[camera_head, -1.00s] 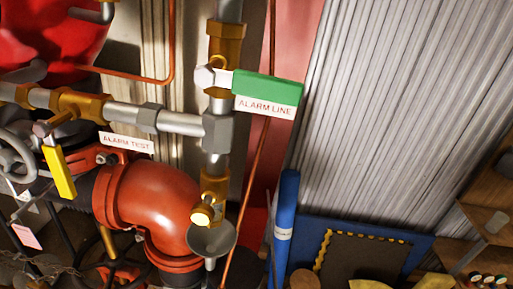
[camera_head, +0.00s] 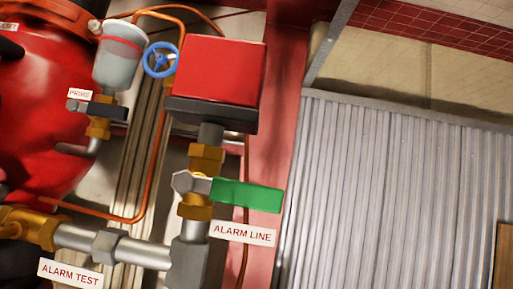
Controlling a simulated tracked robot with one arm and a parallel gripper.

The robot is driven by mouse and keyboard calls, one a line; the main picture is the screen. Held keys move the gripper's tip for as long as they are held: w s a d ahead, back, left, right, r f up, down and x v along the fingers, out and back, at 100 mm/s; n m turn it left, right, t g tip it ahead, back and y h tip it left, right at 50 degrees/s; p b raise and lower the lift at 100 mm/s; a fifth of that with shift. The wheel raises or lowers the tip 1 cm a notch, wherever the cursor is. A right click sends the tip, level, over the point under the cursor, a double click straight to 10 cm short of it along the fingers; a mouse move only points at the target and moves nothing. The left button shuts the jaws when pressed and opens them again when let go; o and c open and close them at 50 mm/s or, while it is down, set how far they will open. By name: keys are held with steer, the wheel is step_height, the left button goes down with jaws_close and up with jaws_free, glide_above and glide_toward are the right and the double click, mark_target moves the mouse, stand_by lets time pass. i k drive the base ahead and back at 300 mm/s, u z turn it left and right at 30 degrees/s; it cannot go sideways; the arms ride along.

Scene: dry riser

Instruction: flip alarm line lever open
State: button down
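The alarm line lever (camera_head: 246,195) has a green handle and sits on a brass valve (camera_head: 205,160) in a vertical grey pipe. The handle points right, across the pipe, tilted slightly down at its free end. A white label (camera_head: 243,234) reading ALARM LINE is just below it. A red box (camera_head: 218,72) on a dark base stands at the top of this pipe. My gripper does not show in the view, and nothing is seen touching the lever.
A label reading ALARM TEST (camera_head: 70,274) hangs by the horizontal pipe (camera_head: 130,250) at lower left. A PRIME valve (camera_head: 98,110), a blue handwheel (camera_head: 161,60) and a large red vessel (camera_head: 40,120) are at left. Corrugated metal wall (camera_head: 390,190) fills the right, with open space before it.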

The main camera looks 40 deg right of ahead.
mark_target(220, 189)
steer(key=z, duration=0.9)
steer(key=k, duration=1.55)
steer(key=u, duration=0.6)
steer(key=i, duration=1.05)
steer(key=z, duration=0.05)
